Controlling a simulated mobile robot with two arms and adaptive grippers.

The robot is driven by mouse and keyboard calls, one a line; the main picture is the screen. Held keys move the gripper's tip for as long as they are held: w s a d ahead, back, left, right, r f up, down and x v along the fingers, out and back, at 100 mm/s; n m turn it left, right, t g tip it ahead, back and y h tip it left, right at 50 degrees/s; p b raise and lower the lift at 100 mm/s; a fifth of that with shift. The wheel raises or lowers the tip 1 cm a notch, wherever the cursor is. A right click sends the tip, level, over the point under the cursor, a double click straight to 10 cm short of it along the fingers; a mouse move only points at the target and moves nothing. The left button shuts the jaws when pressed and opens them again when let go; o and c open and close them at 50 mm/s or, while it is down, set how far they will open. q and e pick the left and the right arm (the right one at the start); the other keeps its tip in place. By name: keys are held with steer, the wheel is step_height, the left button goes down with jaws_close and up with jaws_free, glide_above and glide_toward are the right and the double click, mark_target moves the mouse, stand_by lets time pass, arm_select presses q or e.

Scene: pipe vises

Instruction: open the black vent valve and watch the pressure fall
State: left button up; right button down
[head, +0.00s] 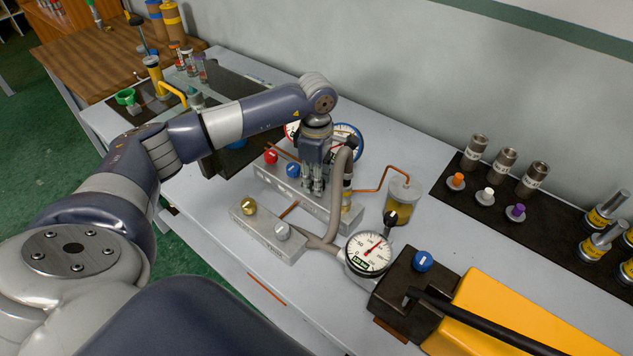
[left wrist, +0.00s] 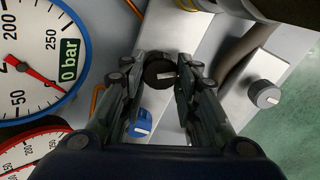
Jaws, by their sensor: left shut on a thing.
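In the left wrist view, the black valve knob (left wrist: 160,74) with a white mark line sits between the fingers of my left gripper (left wrist: 162,82), which is shut on it. In the head view my left gripper (head: 314,192) points down at the metal valve block (head: 318,203) and hides the black knob. A blue-rimmed gauge (head: 349,140) stands partly hidden behind it. In the left wrist view this gauge (left wrist: 30,60) has a red needle pointing to the lower right and a label ending "0 bar". My right gripper is not in view.
Red (head: 270,157) and blue (head: 292,170) knobs are close to the gripper. A front block carries brass (head: 249,206) and grey (head: 282,231) knobs. A hose (head: 338,190), a smaller gauge (head: 369,253) and an oil jar (head: 403,199) crowd the right side. A yellow pump (head: 505,310) lies at front right.

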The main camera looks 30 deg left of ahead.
arm_select(q)
steer(key=n+b, duration=0.2)
steer(key=n, duration=0.3)
steer(key=shift+f+n, duration=0.1)
steer(key=shift+n, duration=0.2)
steer(key=shift+s+d+n+b, duration=0.1)
steer(key=shift+n+b, duration=0.6)
steer(key=shift+n, duration=1.2)
steer(key=o, duration=1.1)
steer(key=shift+c, duration=0.2)
step_height(320, 180, up, 12)
